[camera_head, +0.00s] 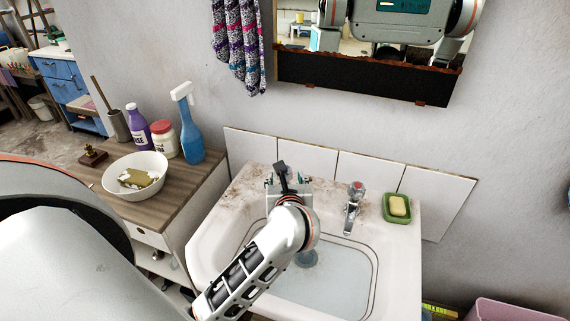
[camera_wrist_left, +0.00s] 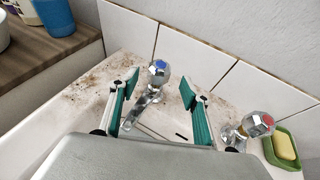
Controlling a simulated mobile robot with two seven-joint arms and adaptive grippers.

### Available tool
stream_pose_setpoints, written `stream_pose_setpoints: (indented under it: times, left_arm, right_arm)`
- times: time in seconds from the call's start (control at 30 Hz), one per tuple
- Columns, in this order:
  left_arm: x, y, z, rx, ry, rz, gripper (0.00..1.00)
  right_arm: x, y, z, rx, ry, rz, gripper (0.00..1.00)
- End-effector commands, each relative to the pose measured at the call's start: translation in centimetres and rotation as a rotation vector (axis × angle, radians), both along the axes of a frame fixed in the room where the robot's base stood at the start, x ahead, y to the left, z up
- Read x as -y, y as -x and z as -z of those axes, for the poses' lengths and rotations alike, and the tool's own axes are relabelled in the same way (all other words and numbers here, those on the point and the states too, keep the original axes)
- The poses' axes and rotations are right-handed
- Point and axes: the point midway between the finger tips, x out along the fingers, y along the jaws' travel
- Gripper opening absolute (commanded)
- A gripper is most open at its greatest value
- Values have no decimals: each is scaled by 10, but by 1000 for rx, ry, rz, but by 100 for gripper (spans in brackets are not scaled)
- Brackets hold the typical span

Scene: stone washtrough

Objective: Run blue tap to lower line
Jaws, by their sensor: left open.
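The blue tap (camera_wrist_left: 159,72), chrome with a blue-marked knob, stands on the basin's back ledge in the left wrist view. My left gripper (camera_wrist_left: 160,86) is open, its green-padded fingers on either side of the knob with visible gaps. In the head view my left gripper (camera_head: 287,178) hides most of the tap. The white basin (camera_head: 395,285) has two dark lines around its inner wall, the lower line inside the upper. Its floor looks pale blue; I cannot tell the water depth. No stream is clearly visible. My right gripper is out of view.
A red tap (camera_head: 352,205) and a green soap dish (camera_head: 397,208) with yellow soap stand right of the gripper. A wooden counter (camera_head: 120,215) at left holds a white bowl (camera_head: 155,182), a blue spray bottle (camera_head: 190,135) and other bottles. A mirror hangs above.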

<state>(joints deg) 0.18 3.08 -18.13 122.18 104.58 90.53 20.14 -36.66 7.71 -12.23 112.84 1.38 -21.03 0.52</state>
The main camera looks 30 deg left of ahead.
Motion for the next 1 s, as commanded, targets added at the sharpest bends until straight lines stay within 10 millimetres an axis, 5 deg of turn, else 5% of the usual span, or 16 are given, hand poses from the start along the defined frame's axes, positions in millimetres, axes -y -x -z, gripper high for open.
stream_pose_setpoints:
  times: [0.5,0.87,1.0]
  left_arm:
    - [-37,-51,26,0,-2,1,47]
    - [-41,-55,28,1,-1,0,47]
    - [-40,-55,28,1,-1,0,13]
  right_arm:
    - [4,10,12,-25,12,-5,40]
    - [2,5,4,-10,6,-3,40]
    - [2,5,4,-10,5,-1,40]
